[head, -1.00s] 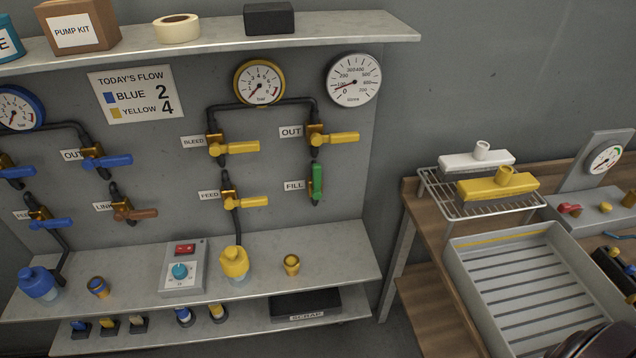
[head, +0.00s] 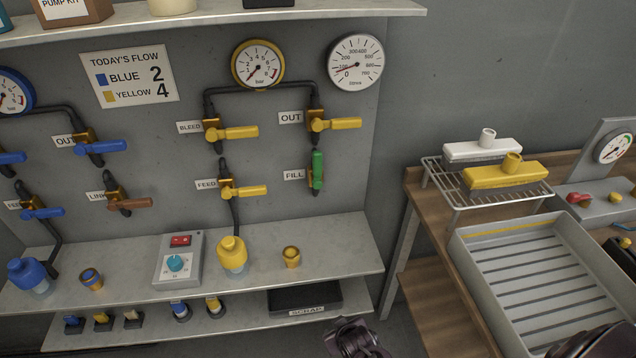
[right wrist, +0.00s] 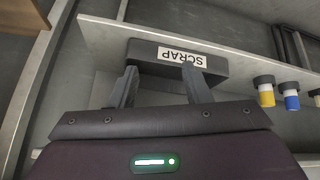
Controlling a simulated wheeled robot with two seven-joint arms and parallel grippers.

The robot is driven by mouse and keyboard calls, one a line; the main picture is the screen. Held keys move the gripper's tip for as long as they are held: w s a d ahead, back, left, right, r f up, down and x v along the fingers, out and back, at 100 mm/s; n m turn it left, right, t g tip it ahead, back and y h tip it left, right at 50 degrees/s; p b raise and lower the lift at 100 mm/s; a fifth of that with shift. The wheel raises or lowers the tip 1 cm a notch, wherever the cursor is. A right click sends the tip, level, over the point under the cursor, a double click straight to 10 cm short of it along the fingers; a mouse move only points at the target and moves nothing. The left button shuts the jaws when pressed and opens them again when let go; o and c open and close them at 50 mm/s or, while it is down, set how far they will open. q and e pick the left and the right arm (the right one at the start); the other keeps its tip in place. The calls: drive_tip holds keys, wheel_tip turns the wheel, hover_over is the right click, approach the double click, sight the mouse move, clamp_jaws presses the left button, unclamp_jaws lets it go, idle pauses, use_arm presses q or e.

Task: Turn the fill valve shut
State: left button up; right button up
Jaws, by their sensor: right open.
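The fill valve (head: 317,171) is on the grey panel in the head view, beside the FILL label (head: 294,175). Its green handle points up and down, in line with the pipe. It hangs below the OUT valve (head: 335,124), whose yellow handle is horizontal. My right gripper (head: 354,336) is at the bottom edge of the head view, well below the fill valve and apart from it. In the right wrist view its two fingers (right wrist: 158,88) are spread and empty, facing the scrap tray (right wrist: 178,62). My left gripper is not in view.
A metal bench (head: 345,243) juts out below the panel, holding a yellow bottle (head: 232,256), a brass fitting (head: 291,257) and a control box (head: 178,262). The BLEED and FEED valves (head: 240,190) are left of the fill valve. A wooden table with a large tray (head: 462,262) stands right.

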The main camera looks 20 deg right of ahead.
drive_tip(key=w+r+t+b, duration=0.1)
drive_tip(key=w+r+t, duration=0.1)
drive_tip(key=w+r, duration=0.6)
drive_tip(key=m+t+h+b, duration=0.2)
drive_tip(key=m+t+h, duration=0.2)
drive_tip(key=t, duration=0.5)
approach(318, 160)
drive_tip(key=w, duration=0.2)
drive_tip(key=x, duration=0.3)
drive_tip(key=p+x, duration=0.1)
drive_tip(key=x, duration=0.2)
drive_tip(key=shift+d+r, duration=0.1)
drive_tip(key=shift+d, duration=0.15)
drive_tip(key=shift+w+d+p, duration=0.15)
drive_tip(key=shift+w+p, duration=0.15)
drive_tip(key=shift+w, duration=0.4)
clamp_jaws()
